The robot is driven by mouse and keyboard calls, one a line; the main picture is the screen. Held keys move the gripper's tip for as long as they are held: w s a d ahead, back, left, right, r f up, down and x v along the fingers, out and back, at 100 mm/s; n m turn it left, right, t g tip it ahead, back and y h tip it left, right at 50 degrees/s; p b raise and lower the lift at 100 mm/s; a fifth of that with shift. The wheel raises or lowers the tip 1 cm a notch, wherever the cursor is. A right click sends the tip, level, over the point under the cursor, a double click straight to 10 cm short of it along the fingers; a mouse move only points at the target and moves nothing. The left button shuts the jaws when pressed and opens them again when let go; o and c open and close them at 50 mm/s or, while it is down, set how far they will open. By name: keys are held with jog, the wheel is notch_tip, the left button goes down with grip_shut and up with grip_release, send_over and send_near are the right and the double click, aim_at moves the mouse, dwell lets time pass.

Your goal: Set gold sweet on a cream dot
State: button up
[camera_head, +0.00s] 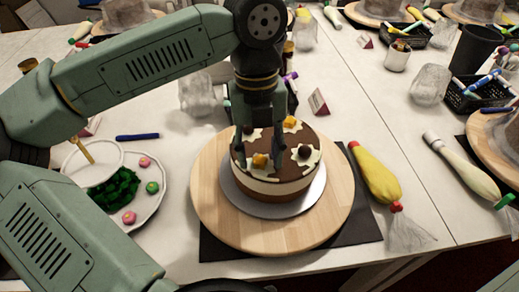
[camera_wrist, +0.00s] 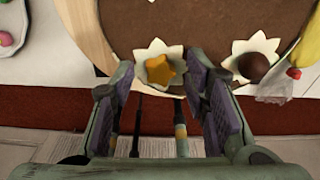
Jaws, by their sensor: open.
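A round brown cake (camera_head: 262,184) with a pale side band stands on a board on a wooden turntable (camera_head: 215,205). Star-shaped cream dots lie on its top. A gold star sweet (camera_head: 260,160) sits on the front cream dot; the wrist view shows this sweet (camera_wrist: 160,70) resting on the cream (camera_wrist: 146,54). My gripper (camera_head: 258,150) is open over the cake, its fingers apart on either side of this sweet. Another gold sweet (camera_head: 291,122) is at the back. A brown ball (camera_head: 304,152) sits on the right cream dot and shows in the wrist view (camera_wrist: 253,66).
A white plate (camera_head: 157,178) with pink and green sweets and a white-rimmed bowl lies left. A yellow piping bag (camera_head: 376,174) lies right of the turntable, on or beside a dark mat (camera_head: 225,250). A small card (camera_head: 318,102) stands behind the cake.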

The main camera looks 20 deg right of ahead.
notch_tip(320, 180, up, 12)
jog(key=w+b, duration=0.1)
jog(key=shift+w+r, duration=0.15)
jog(key=shift+w, duration=0.05)
jog(key=shift+d, duration=0.1)
dwell(0.5)
